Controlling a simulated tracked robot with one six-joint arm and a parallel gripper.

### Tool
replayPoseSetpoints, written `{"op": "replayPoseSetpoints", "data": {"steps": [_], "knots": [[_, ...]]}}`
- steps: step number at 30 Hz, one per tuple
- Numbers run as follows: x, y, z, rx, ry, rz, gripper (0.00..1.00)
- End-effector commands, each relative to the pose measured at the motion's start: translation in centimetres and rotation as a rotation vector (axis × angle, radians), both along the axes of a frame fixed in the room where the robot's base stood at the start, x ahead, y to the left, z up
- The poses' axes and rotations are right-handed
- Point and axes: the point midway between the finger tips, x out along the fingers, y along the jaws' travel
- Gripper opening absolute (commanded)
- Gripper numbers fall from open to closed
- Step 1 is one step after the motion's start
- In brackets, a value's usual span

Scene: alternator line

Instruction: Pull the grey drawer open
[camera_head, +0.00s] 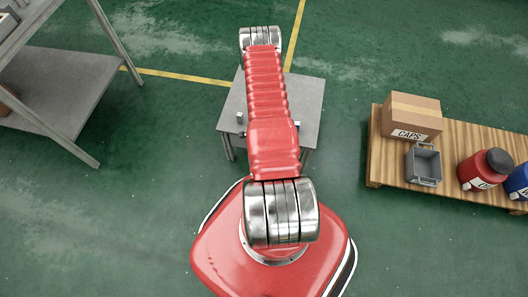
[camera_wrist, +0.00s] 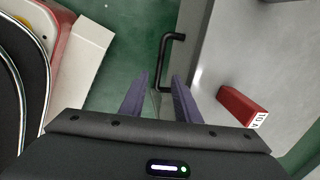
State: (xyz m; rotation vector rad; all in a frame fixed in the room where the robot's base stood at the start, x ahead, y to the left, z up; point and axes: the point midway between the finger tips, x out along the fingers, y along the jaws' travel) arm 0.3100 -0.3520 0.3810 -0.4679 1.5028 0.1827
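The grey drawer front (camera_wrist: 193,22) shows as a dark grey strip in the wrist view, along the edge of a lighter grey top. A black bar handle (camera_wrist: 164,58) stands out from it to the left. My gripper (camera_wrist: 160,80) has its two purple-grey fingers apart, with a gap between them. The handle's near end shows in or just beyond that gap; I cannot tell whether a finger touches it. In the head view my arm covers the gripper and handle, above a small grey table (camera_head: 310,105).
A red block (camera_wrist: 242,107) with a white label lies on the grey top. In the head view, a wooden pallet (camera_head: 385,160) at right holds a CAPS box (camera_head: 411,115), a grey bin (camera_head: 424,165) and containers. A grey shelf rack (camera_head: 65,75) stands at left. Green floor around is clear.

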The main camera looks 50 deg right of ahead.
Motion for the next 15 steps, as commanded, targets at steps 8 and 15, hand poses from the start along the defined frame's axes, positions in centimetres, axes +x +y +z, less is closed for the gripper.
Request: {"op": "replayPoseSetpoints", "data": {"steps": [8,15], "knots": [[0.2,-0.4,-3.2,0.002,0.002,-0.001,0.29],[0.4,-0.9,-5.6,0.000,0.000,0.000,0.29]]}}
